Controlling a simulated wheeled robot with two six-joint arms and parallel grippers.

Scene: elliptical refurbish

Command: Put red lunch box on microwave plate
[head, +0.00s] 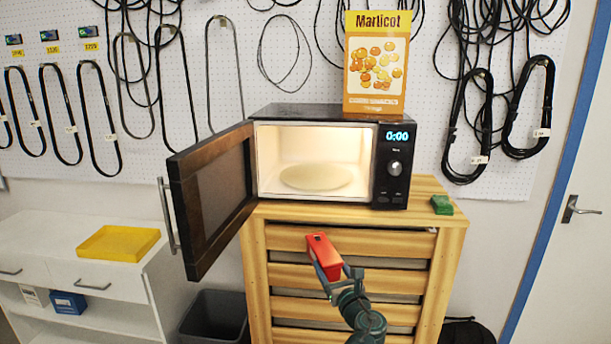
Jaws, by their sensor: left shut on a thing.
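The red lunch box (321,250) is held by my left gripper (329,272), which is shut on it. They are in front of the wooden drawer cabinet, below the level of the microwave. The microwave (391,180) stands on the cabinet with its dark door (213,200) swung open to the left. Its lit inside is empty except for the round pale plate (316,177) on its floor. My right gripper is not in view.
A yellow snack box (374,104) stands on top of the microwave. A small green object (442,205) lies on the wooden cabinet (452,228) to the right. A white shelf unit (50,235) with a yellow tray (118,243) and a grey bin (215,315) are at left.

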